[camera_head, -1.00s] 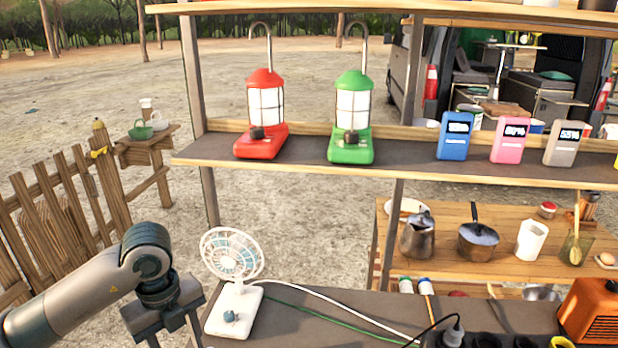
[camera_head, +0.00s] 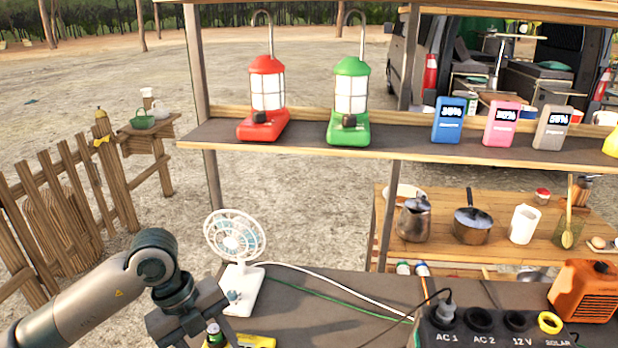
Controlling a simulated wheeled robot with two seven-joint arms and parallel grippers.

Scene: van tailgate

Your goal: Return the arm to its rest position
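My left arm comes in from the lower left, and its gripper (camera_head: 205,338) points down at the near left of the counter. Its fingertips are hidden or cut off by the bottom edge, so I cannot tell whether it is open or shut. A white fan (camera_head: 240,285) stands on the counter just beyond the gripper, seemingly apart from it. A yellow object (camera_head: 255,341) and a small green-and-dark item (camera_head: 214,335) show at the bottom edge near the gripper. My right arm and gripper are not in view.
A shelf (camera_head: 400,150) above the counter holds a red lantern (camera_head: 265,100), a green lantern (camera_head: 350,105) and several power banks. A power station (camera_head: 470,335) with a plug in it and an orange heater (camera_head: 585,292) stand at the right. Cables cross the counter (camera_head: 330,315).

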